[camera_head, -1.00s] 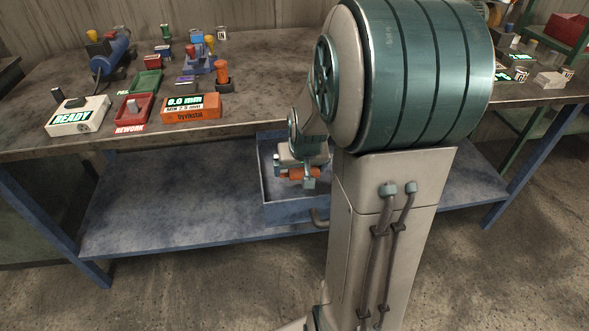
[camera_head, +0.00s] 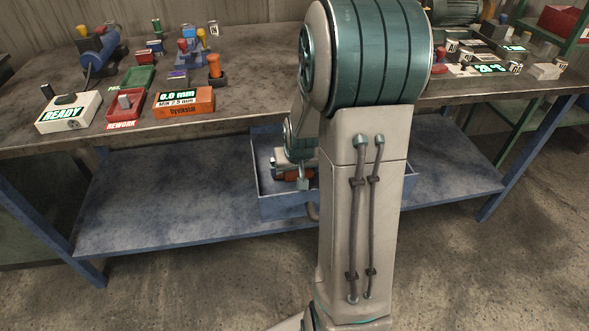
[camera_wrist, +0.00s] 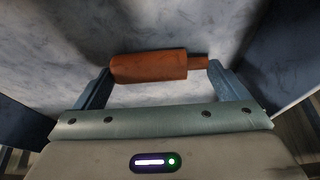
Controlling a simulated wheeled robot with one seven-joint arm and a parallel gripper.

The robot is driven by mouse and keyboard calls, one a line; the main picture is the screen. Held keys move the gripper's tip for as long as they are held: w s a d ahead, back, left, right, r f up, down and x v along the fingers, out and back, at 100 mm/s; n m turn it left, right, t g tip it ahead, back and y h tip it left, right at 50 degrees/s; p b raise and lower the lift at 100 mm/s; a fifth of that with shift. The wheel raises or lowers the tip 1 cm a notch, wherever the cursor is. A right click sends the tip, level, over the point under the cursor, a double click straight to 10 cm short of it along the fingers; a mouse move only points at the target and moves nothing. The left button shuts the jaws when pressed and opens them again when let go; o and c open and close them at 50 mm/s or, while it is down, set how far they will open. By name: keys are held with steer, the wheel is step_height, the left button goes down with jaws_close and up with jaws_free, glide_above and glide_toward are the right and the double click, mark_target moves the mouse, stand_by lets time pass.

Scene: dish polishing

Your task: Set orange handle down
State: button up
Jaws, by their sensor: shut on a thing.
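The orange handle (camera_wrist: 150,66) lies lengthwise between the two fingers of my gripper (camera_wrist: 159,69) in the wrist view. Its thick end is at the left finger and its thinner, darker end at the right finger. My gripper is shut on it. In the head view the handle (camera_head: 297,175) shows as a small orange patch, partly covered by my wrist. My gripper (camera_head: 303,178) is down inside the blue bin (camera_head: 285,207), within its walls. I cannot tell whether the handle touches the bin's floor.
The bin stands on the blue lower shelf (camera_head: 170,205) under the workbench (camera_head: 250,98). Its walls flank my gripper. On the bench are a white READY box (camera_head: 68,112), a red REWORK tray (camera_head: 125,108) and an orange gauge box (camera_head: 184,103). The shelf's left part is clear.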

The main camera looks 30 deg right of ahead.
steer(key=o, duration=0.7)
steer(key=shift+r+p, duration=0.25)
steer(key=shift+p, duration=0.1)
steer(key=p+v, duration=0.2)
steer(key=v, duration=0.9)
steer(key=shift+n+g+y, duration=0.4)
steer(key=shift+n, duration=0.3)
steer(key=s+a+r, duration=0.1)
steer(key=s+a, duration=0.3)
steer(key=s+a+r, duration=0.1)
steer(key=s+a, duration=0.1)
steer(key=a, duration=0.1)
steer(key=shift+s+r, duration=0.1)
steer(key=shift+r, duration=0.25)
steer(key=shift+n+g+y, duration=0.3)
steer(key=shift+n+g, duration=0.4)
steer(key=shift+n, duration=0.2)
steer(key=s+a, duration=0.1)
steer(key=s, duration=0.2)
steer(key=s+a, duration=0.2)
steer(key=s, duration=0.1)
steer(key=s+a+r, duration=0.1)
steer(key=s+a, duration=0.1)
steer(key=s, duration=0.1)
steer(key=shift+a, duration=0.25)
